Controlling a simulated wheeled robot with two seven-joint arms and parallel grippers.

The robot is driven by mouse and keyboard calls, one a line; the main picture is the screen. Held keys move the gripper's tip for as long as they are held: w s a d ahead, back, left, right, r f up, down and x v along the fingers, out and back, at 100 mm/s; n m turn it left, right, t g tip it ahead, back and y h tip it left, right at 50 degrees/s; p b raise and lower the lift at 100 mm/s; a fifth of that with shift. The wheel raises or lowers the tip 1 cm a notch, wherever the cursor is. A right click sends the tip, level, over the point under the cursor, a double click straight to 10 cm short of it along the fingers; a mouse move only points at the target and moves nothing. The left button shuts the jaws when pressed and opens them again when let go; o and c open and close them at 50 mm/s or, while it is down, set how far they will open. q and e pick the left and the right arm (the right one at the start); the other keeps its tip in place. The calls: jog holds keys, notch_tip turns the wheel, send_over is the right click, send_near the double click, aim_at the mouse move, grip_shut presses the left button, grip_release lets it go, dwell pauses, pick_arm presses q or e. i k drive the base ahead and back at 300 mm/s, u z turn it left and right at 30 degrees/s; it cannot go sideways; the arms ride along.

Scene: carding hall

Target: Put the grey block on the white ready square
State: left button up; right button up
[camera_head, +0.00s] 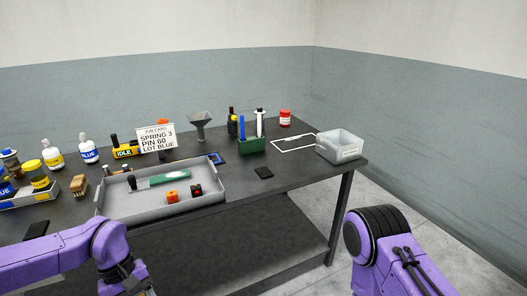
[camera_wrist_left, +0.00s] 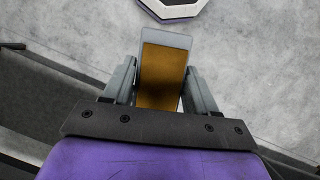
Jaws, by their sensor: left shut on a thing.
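In the left wrist view my left gripper (camera_wrist_left: 160,88) is shut on a grey block (camera_wrist_left: 165,37) with a broad brown-orange face. The block sticks out past the fingertips, with bare floor behind it. In the head view my left gripper (camera_head: 126,284) is low at the left, in front of the table; the block cannot be made out clearly there. My right gripper is out of view; only a purple arm link shows.
A grey tray (camera_head: 212,199) with several small parts lies at the table's front. A light grey bin (camera_head: 340,149) stands right of the white outline. A green holder (camera_head: 251,147) with tools and a red-and-white jar (camera_head: 285,119) stand nearby. A dark pad (camera_head: 264,173) lies in front.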

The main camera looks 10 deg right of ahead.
aim_at(303, 137)
jog(key=z, duration=1.05)
jog(key=i, duration=1.15)
jog(key=z, duration=0.2)
